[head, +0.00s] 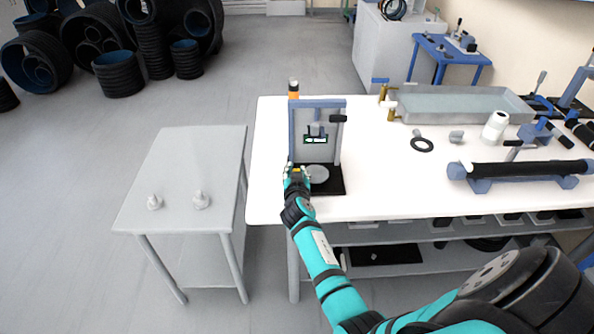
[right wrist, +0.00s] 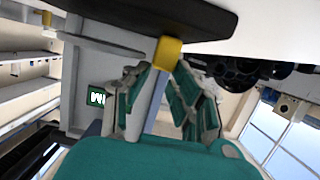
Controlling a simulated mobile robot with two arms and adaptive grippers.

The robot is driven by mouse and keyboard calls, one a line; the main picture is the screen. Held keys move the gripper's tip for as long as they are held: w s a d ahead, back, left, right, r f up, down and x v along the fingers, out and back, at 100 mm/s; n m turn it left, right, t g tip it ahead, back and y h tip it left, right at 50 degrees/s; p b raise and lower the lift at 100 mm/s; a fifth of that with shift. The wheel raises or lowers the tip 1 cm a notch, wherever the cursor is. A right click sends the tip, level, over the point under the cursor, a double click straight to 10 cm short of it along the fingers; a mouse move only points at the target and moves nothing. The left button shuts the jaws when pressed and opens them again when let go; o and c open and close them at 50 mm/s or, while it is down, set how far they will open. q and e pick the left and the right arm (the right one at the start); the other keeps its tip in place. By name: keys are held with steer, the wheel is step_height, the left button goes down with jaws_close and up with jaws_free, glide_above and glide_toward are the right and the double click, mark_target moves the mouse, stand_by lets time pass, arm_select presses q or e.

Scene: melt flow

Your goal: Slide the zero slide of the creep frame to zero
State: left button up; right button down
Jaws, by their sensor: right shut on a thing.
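The creep frame (head: 318,103) stands upright on a black base at the left end of the white table. It has blue posts, a grey back panel and a small lit green display (head: 316,140); the display also shows in the right wrist view (right wrist: 97,97). The zero slide, a small yellow block (right wrist: 168,52), sits low on the frame's left post, close to the black base. My right gripper (head: 297,174) is shut on it, with fingers on both sides in the right wrist view (right wrist: 165,75). The display's reading is too small to tell. My left gripper is out of view.
A grey side table (head: 180,165) with two small metal pieces stands to the left. On the white table (head: 395,185), a black ring (head: 422,145), a shallow water tray (head: 460,104) and a black pipe on blue supports (head: 525,168) lie to the right of the frame.

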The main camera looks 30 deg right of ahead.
steer(key=shift+s+a+f, duration=0.1)
steer(key=shift+s, duration=0.05)
stand_by(0.5)
steer(key=shift+s+a, duration=0.35)
steer(key=shift+s, duration=0.2)
steer(key=shift+s+a, duration=0.35)
steer(key=shift+s, duration=0.2)
steer(key=c, duration=1)
jaws_free()
steer(key=shift+c, duration=0.2)
